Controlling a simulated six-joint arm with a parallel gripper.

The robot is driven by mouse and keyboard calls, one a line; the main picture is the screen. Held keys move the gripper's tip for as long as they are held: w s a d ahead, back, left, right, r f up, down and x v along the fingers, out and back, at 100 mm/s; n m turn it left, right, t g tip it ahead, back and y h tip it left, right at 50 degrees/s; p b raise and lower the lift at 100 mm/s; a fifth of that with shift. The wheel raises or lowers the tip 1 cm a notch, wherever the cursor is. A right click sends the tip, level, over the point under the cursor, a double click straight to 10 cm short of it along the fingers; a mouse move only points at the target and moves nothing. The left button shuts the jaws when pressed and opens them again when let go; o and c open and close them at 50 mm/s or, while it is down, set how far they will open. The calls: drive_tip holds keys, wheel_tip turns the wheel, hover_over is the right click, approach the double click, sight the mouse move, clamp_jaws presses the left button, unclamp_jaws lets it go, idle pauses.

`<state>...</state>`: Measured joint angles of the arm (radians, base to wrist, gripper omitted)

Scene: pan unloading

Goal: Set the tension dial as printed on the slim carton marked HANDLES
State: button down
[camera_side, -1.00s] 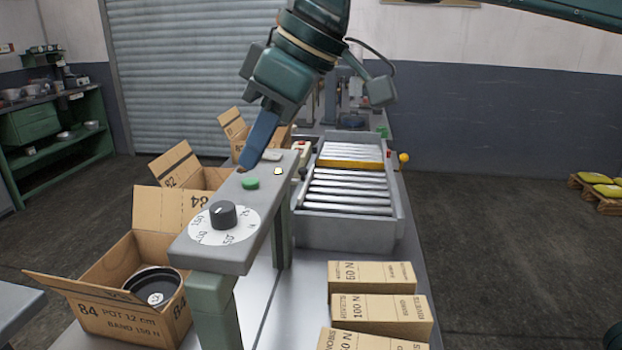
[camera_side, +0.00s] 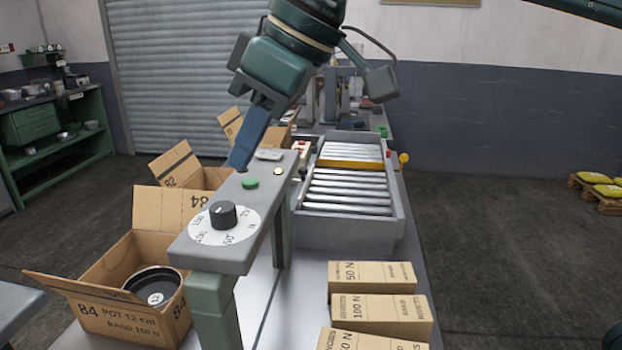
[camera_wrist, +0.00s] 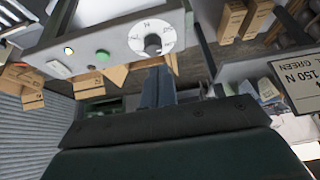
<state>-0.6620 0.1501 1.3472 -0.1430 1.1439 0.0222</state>
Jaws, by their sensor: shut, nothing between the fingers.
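The tension dial is a dark knob (camera_side: 223,214) on a white disc (camera_side: 243,231) with printed numbers, on the near end of a grey panel (camera_side: 205,252). I cannot tell its setting clearly. Several slim cartons lie at the lower right: the farthest (camera_side: 372,276) reads 50 N and the middle one (camera_side: 381,308) reads 100 N. The nearest (camera_side: 365,341) is cut by the frame edge. My gripper (camera_side: 240,167) is shut and empty beyond the dial, near the panel's far part. The knob also shows in the wrist view (camera_wrist: 153,44), ahead of my fingertips (camera_wrist: 157,72).
A green button (camera_side: 250,183), a small lamp (camera_side: 278,171) and a pale block (camera_side: 269,155) sit on the panel beyond the dial. An open carton (camera_side: 115,315) marked 84 holds a dark pot (camera_side: 155,284). A roller tray (camera_side: 348,232) stands to the right.

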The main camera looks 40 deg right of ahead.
drive_tip(key=shift+f, duration=3.4)
drive_tip(key=shift+w+a, duration=0.15)
drive_tip(key=shift+w, duration=0.1)
drive_tip(key=shift+w+d, duration=0.3)
drive_tip(key=shift+d, duration=0.05)
drive_tip(key=shift+s+d, duration=0.3)
drive_tip(key=shift+r, duration=3)
